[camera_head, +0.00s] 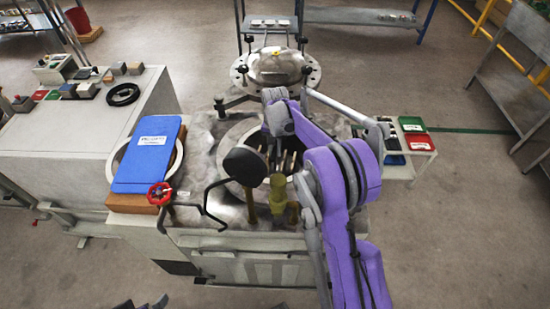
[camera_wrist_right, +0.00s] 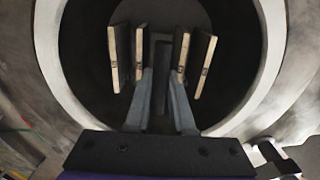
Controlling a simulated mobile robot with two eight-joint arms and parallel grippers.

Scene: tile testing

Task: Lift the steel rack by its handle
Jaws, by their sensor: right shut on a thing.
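In the head view my purple right arm reaches over the open round chamber (camera_head: 228,160) of the bench. The steel rack sits down in this chamber, with pale-edged tiles (camera_head: 285,162) standing in it. In the right wrist view several tiles (camera_wrist_right: 139,60) stand upright on both sides of my right gripper (camera_wrist_right: 162,80). Its fingers point down into the chamber and are shut on the rack's dark upright handle (camera_wrist_right: 162,62) between the tiles. The rack's base is lost in shadow. Small dark tips at the bottom edge of the head view may be my left gripper (camera_head: 142,304).
The chamber's pale rim (camera_wrist_right: 273,60) surrounds the rack closely. A round lid (camera_head: 277,68) stands open behind it. A blue folder (camera_head: 148,155) lies to the left, near a red valve wheel (camera_head: 160,193). A side table with red and green trays (camera_head: 418,142) stands right.

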